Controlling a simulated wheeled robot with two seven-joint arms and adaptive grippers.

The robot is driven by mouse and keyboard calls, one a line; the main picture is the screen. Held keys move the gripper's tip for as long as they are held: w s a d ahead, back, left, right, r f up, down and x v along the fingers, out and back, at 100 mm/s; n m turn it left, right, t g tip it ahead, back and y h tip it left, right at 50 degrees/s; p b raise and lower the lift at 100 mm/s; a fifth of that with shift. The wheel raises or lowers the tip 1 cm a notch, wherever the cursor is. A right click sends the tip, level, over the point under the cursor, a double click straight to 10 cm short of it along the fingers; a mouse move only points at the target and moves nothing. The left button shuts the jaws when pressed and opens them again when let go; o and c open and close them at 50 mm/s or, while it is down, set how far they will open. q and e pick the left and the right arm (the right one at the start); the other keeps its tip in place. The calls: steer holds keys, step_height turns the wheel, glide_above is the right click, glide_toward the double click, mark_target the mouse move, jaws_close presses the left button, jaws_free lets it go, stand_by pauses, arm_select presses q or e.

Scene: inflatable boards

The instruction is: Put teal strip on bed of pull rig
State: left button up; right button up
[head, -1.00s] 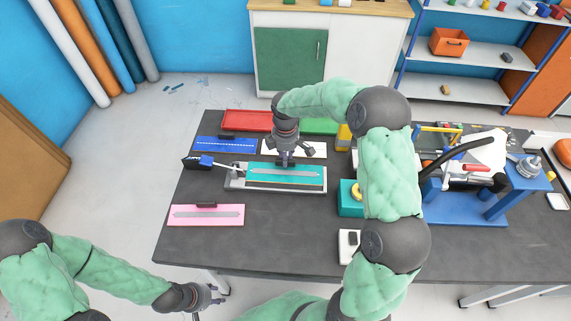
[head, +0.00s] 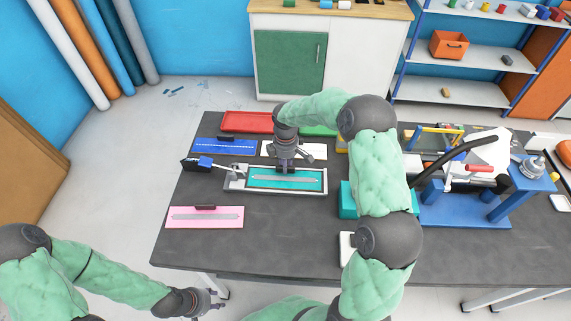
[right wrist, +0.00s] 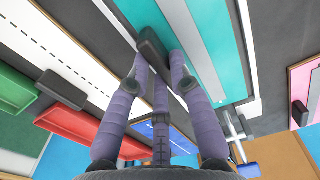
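The teal strip (head: 310,184), with a long grey bar along it, lies flat within the pale frame of the pull rig's bed (head: 236,184). It also shows in the right wrist view (right wrist: 216,62). My right gripper (head: 285,168) is above the strip's far long edge. In the right wrist view, its fingers (right wrist: 160,62) are on both sides of the strip's dark clip (right wrist: 153,45) and look closed on it. The fingertips partly hide the clip. My left gripper (head: 213,300) is low at the front, off the table, with its small fingers apart and empty.
A blue strip (head: 215,146) and a red tray (head: 247,121) lie behind the rig, a pink strip (head: 190,222) in front left. The rig's blue-ended lever (head: 200,162) sticks out left. A blue stand (head: 470,210) is at right.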

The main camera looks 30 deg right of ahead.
steer(key=o, duration=0.4)
steer(key=shift+c, duration=0.2)
step_height(320, 180, up, 12)
steer(key=p, duration=0.3)
steer(key=shift+r, duration=0.15)
